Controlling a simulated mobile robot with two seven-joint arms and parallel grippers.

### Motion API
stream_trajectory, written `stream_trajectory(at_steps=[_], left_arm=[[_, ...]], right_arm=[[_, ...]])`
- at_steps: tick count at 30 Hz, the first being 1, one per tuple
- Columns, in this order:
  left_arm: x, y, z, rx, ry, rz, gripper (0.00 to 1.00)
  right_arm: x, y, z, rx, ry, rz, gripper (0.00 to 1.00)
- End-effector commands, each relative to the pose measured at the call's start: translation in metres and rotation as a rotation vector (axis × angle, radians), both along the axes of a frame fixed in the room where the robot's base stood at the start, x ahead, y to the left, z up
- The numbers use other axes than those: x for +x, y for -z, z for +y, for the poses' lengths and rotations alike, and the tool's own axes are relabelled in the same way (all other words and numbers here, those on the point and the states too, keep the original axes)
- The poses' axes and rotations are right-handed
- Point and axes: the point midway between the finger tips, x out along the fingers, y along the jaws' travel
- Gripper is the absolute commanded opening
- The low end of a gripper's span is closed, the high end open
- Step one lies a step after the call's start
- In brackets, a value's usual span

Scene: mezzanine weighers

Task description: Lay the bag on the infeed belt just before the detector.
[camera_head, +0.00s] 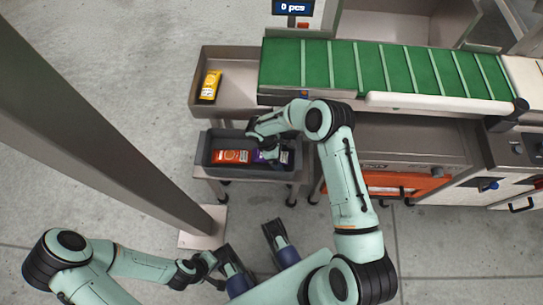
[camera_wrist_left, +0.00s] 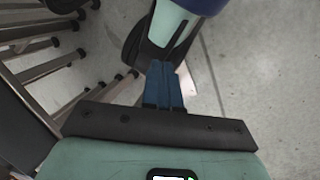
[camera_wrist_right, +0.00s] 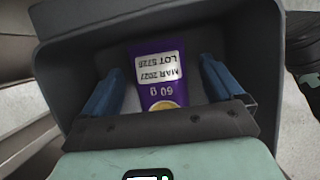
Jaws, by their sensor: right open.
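A purple bag (camera_wrist_right: 165,75) with a white date and lot label lies in a dark grey crate (camera_wrist_right: 75,50) in the right wrist view. In the head view the purple bag (camera_head: 284,157) is partly hidden by my right gripper (camera_head: 262,141). My right gripper (camera_wrist_right: 162,90) is open, with its blue fingers on either side of the bag. The green infeed belt (camera_head: 380,70), with pale cross bars, runs behind the crate. A grey machine with a "0 pcs" display (camera_head: 293,8) stands behind the belt's left end. My left gripper (camera_wrist_left: 163,85) is shut and empty over the floor.
A red-orange bag (camera_head: 230,156) lies beside the purple one in the crate. A yellow bag (camera_head: 210,85) lies in a steel tray (camera_head: 235,65) left of the belt. A white rail (camera_head: 430,101) edges the belt's front. A grey post (camera_head: 100,130) stands at left.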

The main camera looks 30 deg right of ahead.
Motion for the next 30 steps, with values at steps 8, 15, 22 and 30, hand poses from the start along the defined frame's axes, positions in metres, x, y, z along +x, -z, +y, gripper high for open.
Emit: stream_trajectory(at_steps=[8,15,22,30], left_arm=[[0.000,0.000,0.000,0.000,0.000,0.001,0.00],[0.000,0.000,0.000,0.000,0.000,0.001,0.00],[-0.004,-0.004,-0.002,-0.005,0.004,0.010,0.00],[-0.016,-0.015,-0.007,-0.021,0.019,0.044,0.00]], right_arm=[[0.000,-0.001,0.000,0.000,0.000,0.000,0.33],[0.000,-0.001,0.000,-0.001,0.000,-0.001,0.28],[0.001,-0.015,0.000,-0.002,-0.001,-0.003,0.28],[0.002,-0.065,0.000,-0.002,0.000,-0.006,0.28]])
